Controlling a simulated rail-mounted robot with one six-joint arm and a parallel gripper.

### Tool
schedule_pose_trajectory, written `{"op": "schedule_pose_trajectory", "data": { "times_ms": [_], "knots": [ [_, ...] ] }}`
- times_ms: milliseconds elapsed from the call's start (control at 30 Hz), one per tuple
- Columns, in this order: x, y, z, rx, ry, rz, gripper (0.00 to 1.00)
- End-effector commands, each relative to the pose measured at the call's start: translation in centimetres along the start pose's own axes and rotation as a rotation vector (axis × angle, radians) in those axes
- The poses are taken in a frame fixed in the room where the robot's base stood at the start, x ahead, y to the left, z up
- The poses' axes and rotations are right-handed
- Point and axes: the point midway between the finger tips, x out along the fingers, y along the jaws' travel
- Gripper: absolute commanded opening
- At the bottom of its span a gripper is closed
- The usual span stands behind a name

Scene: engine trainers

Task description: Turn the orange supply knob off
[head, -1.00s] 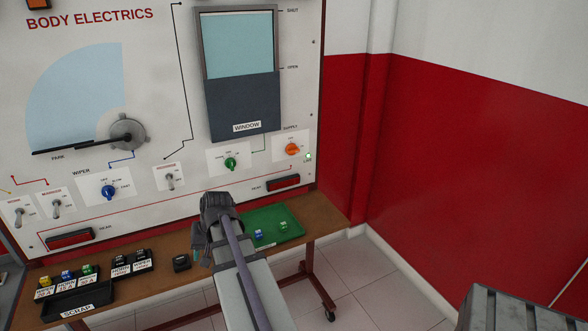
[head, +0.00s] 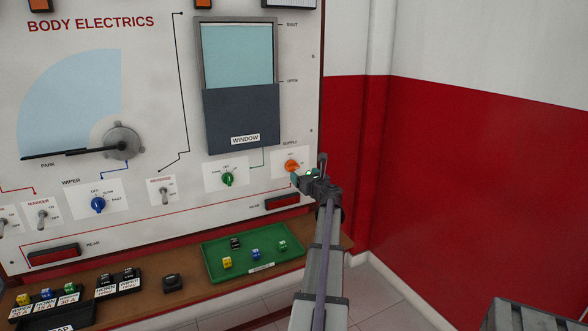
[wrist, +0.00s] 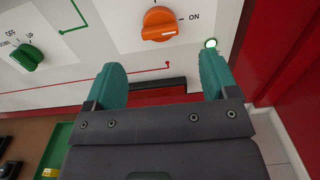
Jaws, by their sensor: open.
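The orange supply knob (head: 292,166) is on the white panel under the SUPPLY label, just up and left of my gripper (head: 309,174). In the wrist view the orange knob (wrist: 160,24) shows at the top, beyond the fingertips. Its grip bar lies roughly sideways with a white mark on its lower right, and the ON label is to its right. My gripper (wrist: 162,70) is open, with two teal fingers apart and nothing between them. The fingers do not touch the knob in the wrist view. A lit green lamp (wrist: 211,43) is at the right of the knob.
A green window knob (head: 228,179) is left of the supply knob. A red rear lamp (head: 282,201) is below. A green tray (head: 215,270) with several small coloured pieces lies on the bench. A red and white wall stands to the right.

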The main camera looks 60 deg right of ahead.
Motion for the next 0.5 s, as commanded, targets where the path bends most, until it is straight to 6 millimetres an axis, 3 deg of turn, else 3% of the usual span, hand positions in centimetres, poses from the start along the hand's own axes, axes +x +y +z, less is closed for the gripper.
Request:
{"op": "schedule_pose_trajectory", "data": {
  "times_ms": [300, 500],
  "knots": [
    [7.5, -0.1, 0.0, -0.002, 0.000, 0.003, 0.80],
    [8.9, 0.1, 0.0, -0.003, 0.001, 0.003, 0.80]
  ]
}}
